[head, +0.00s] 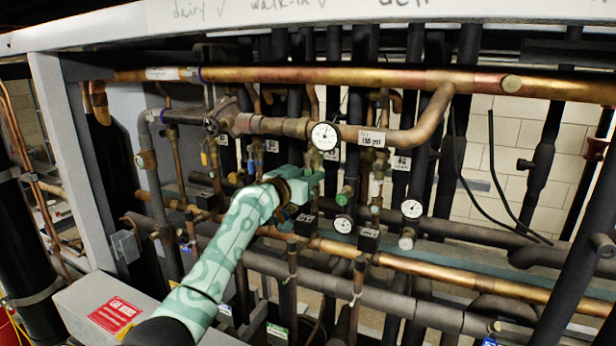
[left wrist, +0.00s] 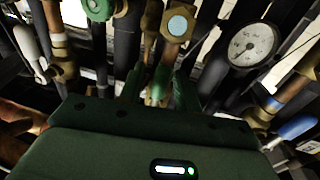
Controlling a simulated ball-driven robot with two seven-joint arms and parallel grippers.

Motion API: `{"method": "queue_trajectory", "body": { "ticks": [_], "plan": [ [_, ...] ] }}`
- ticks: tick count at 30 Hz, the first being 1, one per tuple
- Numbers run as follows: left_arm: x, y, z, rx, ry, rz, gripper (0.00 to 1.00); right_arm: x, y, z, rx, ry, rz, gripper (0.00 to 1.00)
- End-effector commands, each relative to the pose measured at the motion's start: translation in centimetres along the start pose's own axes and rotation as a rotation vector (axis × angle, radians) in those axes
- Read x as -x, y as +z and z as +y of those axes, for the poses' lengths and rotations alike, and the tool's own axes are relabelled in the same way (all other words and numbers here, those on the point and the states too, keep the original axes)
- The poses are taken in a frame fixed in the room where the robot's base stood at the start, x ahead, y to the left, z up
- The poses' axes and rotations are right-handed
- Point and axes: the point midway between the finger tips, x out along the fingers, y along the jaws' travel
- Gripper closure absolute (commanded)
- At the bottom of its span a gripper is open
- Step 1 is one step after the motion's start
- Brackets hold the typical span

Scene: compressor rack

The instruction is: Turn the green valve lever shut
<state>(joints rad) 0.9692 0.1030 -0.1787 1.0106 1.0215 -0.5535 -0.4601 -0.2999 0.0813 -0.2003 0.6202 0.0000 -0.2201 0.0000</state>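My left arm reaches in from the lower left in the head view. Its gripper (head: 308,184) is among the pipes, left of a round green valve cap (head: 345,197). In the left wrist view the two dark green fingers of the gripper (left wrist: 157,90) stand apart, with a gap between them. A small pale and greenish shape shows in the gap; I cannot tell whether it is the green valve lever or whether the fingers touch it. The lever is not clearly visible in the head view, where my gripper may hide it. My right gripper is not in view.
A large copper pipe (head: 350,77) crosses above. A dial gauge (head: 324,136) sits above my gripper; another gauge (left wrist: 252,45) is at upper right in the wrist view. Vertical pipes crowd both sides. A grey box (head: 75,308) with a red label stands at lower left.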

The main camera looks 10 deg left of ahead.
Motion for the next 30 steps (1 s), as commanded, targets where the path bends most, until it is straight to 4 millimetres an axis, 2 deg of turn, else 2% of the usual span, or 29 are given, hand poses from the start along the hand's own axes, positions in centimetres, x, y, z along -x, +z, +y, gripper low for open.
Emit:
{"method": "queue_trajectory", "body": {
  "ticks": [2,3,6,17,30],
  "plan": [
    [0.0,0.0,0.0,0.0,0.0,0.0,0.66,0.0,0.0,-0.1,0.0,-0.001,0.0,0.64],
    [0.0,0.0,0.0,0.0,0.0,0.0,0.72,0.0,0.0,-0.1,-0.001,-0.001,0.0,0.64],
    [0.0,0.0,0.0,0.0,0.0,0.0,1.0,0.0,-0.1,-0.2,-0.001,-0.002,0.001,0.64],
    [0.1,0.1,-0.2,-0.033,0.0,-0.006,1.0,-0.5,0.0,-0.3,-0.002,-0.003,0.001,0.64],
    [0.3,-0.1,-1.5,-0.311,-0.001,-0.061,1.0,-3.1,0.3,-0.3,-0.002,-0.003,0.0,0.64]
  ]
}}
